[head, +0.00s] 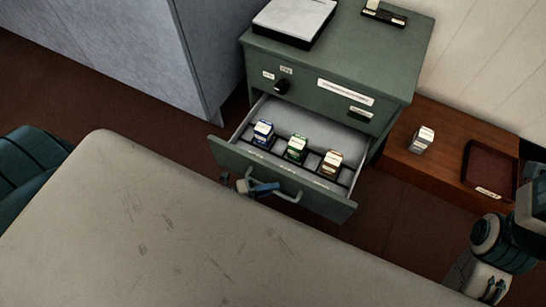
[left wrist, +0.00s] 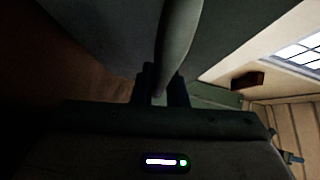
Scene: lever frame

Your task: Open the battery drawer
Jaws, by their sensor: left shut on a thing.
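The green cabinet's lower drawer (head: 285,190) stands pulled out and open in the head view. Blue (head: 263,133), green (head: 296,149) and brown (head: 330,164) boxes stand in a row in it, between dividers. My left gripper (head: 264,188) is at the bar handle (head: 291,197) on the drawer front and shut on it. In the left wrist view the handle (left wrist: 178,45) runs down between the dark fingers (left wrist: 160,92). My right gripper (head: 495,290) is at the lower right, away from the cabinet. Its jaw gap is too small to judge.
A pale scratched table top (head: 150,230) fills the foreground, close to the drawer front. A grey cabinet (head: 150,50) stands left of the green one.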

